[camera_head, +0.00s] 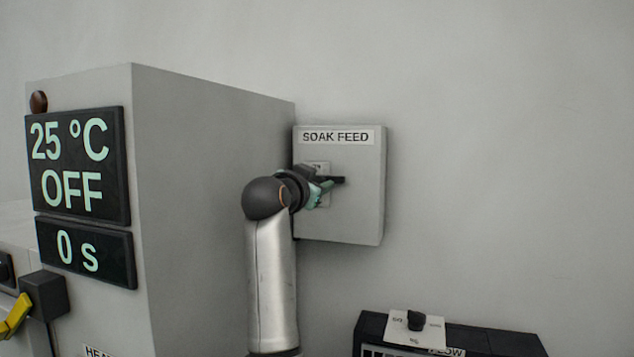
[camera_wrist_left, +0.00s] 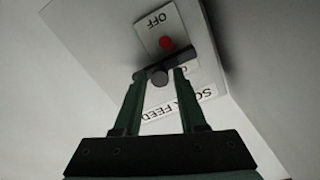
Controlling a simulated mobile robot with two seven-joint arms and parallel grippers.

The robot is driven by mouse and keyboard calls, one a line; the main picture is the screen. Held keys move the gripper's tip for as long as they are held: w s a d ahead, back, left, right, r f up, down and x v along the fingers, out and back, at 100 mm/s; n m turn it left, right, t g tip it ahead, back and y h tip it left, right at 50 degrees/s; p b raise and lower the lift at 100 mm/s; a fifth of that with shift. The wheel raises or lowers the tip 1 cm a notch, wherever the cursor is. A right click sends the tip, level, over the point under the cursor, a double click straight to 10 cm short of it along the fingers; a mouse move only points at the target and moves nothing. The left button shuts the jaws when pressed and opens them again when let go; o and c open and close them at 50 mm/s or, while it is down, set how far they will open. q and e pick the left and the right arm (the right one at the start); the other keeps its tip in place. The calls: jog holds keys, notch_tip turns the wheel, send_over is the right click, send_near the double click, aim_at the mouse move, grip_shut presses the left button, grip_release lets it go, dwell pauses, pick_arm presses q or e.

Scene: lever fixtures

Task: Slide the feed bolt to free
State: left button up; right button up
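The grey SOAK FEED box (camera_head: 365,215) is on the wall, right of the large grey cabinet. A black handle (camera_head: 337,180) sticks out from its front. My left gripper (camera_head: 320,188) is at this handle and partly hides it and the label plate behind it. In the left wrist view, the handle (camera_wrist_left: 187,60) is a dark bar with a round knob end, beside a red dot (camera_wrist_left: 166,42) and the word OFF. My left gripper's green fingers (camera_wrist_left: 158,82) stand apart, one on each side of the knob, with narrow gaps showing. My right gripper is not in view.
The large cabinet (camera_head: 205,180) reads 25 °C, OFF and 0 s, and stands close left of my arm. A yellow lever (camera_head: 15,315) is at lower left. A black unit with a knob (camera_head: 415,320) is at lower right. The wall right of the box is clear.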

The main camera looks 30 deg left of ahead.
pick_arm(q)
grip_shut()
dwell(1.1)
